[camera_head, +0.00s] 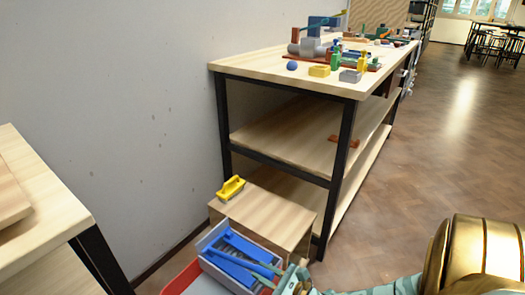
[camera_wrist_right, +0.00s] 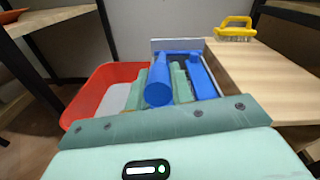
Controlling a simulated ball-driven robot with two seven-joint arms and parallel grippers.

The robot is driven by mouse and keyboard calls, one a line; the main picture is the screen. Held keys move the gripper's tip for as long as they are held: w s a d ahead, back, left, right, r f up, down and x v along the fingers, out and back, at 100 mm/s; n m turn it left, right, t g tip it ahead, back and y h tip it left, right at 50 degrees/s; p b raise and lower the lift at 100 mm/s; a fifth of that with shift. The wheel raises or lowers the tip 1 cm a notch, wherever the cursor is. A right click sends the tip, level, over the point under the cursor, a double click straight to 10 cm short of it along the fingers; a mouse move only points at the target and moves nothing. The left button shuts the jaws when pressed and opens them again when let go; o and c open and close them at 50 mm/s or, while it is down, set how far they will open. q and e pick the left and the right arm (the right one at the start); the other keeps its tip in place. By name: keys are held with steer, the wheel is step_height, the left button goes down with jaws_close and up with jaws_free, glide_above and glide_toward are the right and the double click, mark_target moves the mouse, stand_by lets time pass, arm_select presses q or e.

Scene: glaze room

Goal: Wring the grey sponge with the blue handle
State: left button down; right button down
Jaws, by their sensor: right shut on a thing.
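A grey wringer frame (camera_head: 207,240) with blue parts sits at the bottom of the head view, over a red bucket (camera_head: 178,281). Its blue handle (camera_wrist_right: 158,88) points towards the camera in the right wrist view, between green fingers. My right gripper (camera_head: 280,274) comes in from the lower right and is shut on this blue handle. A second blue bar (camera_wrist_right: 204,80) lies beside it. The grey sponge cannot be made out clearly. The red bucket also shows in the wrist view (camera_wrist_right: 85,92), left of the fingers. My left gripper is out of view.
A yellow brush (camera_head: 231,188) lies on a low wooden box (camera_head: 265,212) right behind the wringer. A workbench (camera_head: 270,67) with small coloured things stands behind it. Another wooden table (camera_head: 60,222) is at the left. The floor at right is open.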

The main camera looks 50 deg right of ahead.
mark_target(274, 280)
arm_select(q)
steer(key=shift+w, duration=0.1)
arm_select(e)
steer(key=shift+a, duration=0.3)
steer(key=c, duration=1.2)
jaws_free()
steer(key=shift+w+a+f, duration=0.1)
steer(key=shift+w, duration=0.1)
steer(key=shift+c, duration=0.2)
steer(key=shift+s+d, duration=0.15)
steer(key=shift+d, duration=0.05)
steer(key=shift+s, duration=0.3)
steer(key=s, duration=0.1)
steer(key=s+p, duration=0.1)
steer(key=s, duration=0.1)
steer(key=shift+d+r, duration=0.15)
steer(key=shift+r, duration=0.1)
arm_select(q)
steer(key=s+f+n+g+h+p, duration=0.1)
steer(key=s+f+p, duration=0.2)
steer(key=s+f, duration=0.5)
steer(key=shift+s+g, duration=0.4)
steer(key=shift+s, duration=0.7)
arm_select(e)
steer(key=s, duration=1.2)
steer(key=shift+s+d+r, duration=0.2)
steer(key=shift+s+d, duration=0.05)
